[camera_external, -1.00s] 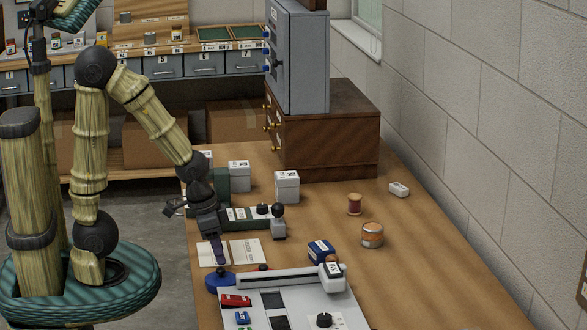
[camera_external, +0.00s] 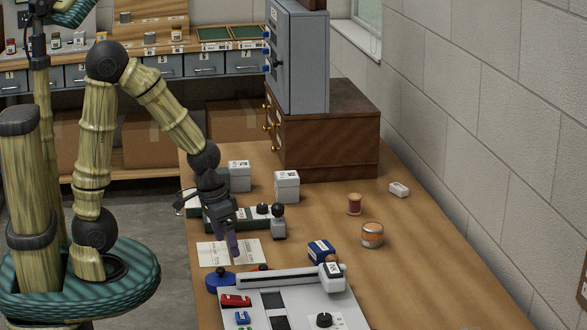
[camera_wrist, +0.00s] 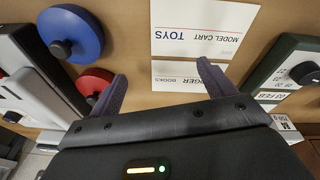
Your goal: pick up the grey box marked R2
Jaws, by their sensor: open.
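Two small light grey boxes with white labelled tops stand on the wooden table in the external view: a front box (camera_external: 287,187) and a rear box (camera_external: 239,177). Their marks are too small to read, so I cannot tell which is R2. My gripper (camera_external: 233,246) is open and empty, pointing down over the paper cards (camera_external: 213,254), in front of and left of the boxes.
A dark green device with a black knob (camera_external: 262,210) lies between my gripper and the boxes. A white balance-like device (camera_external: 290,278) is in front. A blue box (camera_external: 321,250), tin (camera_external: 372,235) and spool (camera_external: 354,204) stand right. A wooden cabinet (camera_external: 330,140) is behind.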

